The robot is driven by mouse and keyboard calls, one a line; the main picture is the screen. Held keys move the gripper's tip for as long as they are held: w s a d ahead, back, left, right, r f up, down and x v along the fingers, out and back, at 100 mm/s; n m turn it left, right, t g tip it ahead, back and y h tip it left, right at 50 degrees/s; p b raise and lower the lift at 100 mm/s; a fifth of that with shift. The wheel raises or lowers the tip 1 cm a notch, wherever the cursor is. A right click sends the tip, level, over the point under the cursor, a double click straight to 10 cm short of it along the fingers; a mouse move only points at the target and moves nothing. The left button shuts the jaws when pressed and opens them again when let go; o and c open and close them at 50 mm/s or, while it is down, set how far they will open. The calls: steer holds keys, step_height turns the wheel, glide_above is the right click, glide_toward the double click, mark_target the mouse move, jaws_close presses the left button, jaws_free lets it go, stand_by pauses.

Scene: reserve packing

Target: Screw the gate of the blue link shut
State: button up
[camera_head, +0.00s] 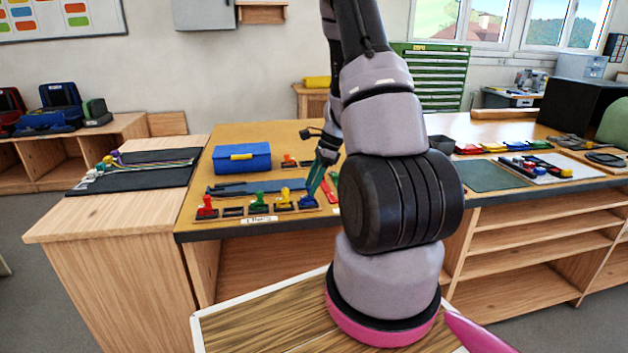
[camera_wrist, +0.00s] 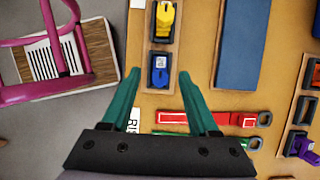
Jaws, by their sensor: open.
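The blue link (camera_head: 308,203) sits in its dark holder at the right end of a row near the table's front edge. In the wrist view the blue link (camera_wrist: 158,77) stands in a holder below the yellow one, between my two teal fingertips in the picture. My gripper (camera_head: 318,174) is open, with its fingers pointing down beside and above the blue link. In the wrist view my gripper (camera_wrist: 154,78) has its fingers apart with nothing held. I cannot tell how far above the link the fingertips are, nor how its gate stands.
Yellow (camera_head: 285,199), green (camera_head: 259,202) and red (camera_head: 206,207) links stand left of the blue one. A blue box (camera_head: 242,158) stands behind. A red strap (camera_wrist: 200,118) lies right of the row. My arm hides part of the table.

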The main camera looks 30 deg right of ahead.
jaws_close()
steer(key=m, duration=0.2)
steer(key=m+t, duration=0.1)
steer(key=m, duration=0.1)
steer(key=shift+s+a+t, duration=0.1)
steer(key=shift+s+t, duration=0.05)
steer(key=shift+t, duration=0.15)
steer(key=m+h, duration=0.1)
steer(key=m, duration=0.1)
steer(key=shift+m+t, duration=0.3)
steer(key=shift+m, duration=0.1)
steer(key=m+h, duration=0.1)
steer(key=m, duration=0.1)
steer(key=m+h, duration=0.1)
steer(key=m, duration=0.1)
steer(key=shift+a+f+m+t, duration=0.1)
steer(key=shift+a+m+t, duration=0.1)
steer(key=shift+m+t, duration=0.15)
steer(key=shift+m+t+h, duration=0.25)
steer(key=shift+m+h, duration=0.15)
steer(key=shift+m, duration=0.85)
